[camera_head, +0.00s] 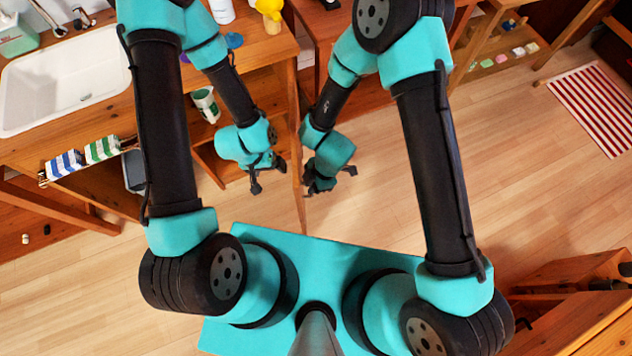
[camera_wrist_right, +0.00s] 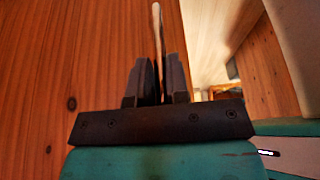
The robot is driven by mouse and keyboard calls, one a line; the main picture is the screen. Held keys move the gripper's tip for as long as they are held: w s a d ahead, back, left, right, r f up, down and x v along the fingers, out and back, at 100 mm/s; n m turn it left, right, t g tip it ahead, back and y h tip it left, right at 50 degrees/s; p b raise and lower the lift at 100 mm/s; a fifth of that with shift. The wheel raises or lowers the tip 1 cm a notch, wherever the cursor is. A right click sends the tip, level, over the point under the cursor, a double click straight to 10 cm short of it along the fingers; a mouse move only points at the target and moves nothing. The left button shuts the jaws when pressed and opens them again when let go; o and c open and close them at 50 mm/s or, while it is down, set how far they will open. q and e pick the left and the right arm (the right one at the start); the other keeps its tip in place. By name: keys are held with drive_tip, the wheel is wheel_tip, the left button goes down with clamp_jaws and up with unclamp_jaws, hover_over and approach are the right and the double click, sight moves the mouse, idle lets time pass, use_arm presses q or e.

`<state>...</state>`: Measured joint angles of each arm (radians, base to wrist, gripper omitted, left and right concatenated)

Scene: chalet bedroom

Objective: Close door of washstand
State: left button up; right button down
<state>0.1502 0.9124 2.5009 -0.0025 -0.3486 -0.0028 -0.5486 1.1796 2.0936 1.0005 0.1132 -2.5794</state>
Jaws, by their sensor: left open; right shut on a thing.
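The wooden washstand (camera_head: 110,140) with a white basin (camera_head: 70,80) stands at the upper left in the head view. Its door (camera_head: 297,150) stands swung open, seen nearly edge-on from above. My right gripper (camera_head: 322,188) is beside the door's right face. In the right wrist view its fingers (camera_wrist_right: 158,80) are shut on a thin pale upright bar (camera_wrist_right: 157,25), which looks like the door handle, against the wooden door face (camera_wrist_right: 60,70). My left gripper (camera_head: 267,180) is open and empty to the left of the door, in front of the shelves.
Striped blue and green towels (camera_head: 85,157) hang on the washstand's front. Bare floor (camera_head: 420,190) lies right of the door. A red striped rug (camera_head: 600,105) lies far right.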

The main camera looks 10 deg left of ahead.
drive_tip(key=shift+s+a, duration=0.15)
drive_tip(key=shift+s, duration=0.2)
drive_tip(key=c, duration=1.4)
unclamp_jaws()
drive_tip(key=shift+o, duration=1.2)
drive_tip(key=shift+w, duration=0.1)
drive_tip(key=v, duration=1.7)
drive_tip(key=shift+w, duration=0.15)
drive_tip(key=shift+r, duration=0.15)
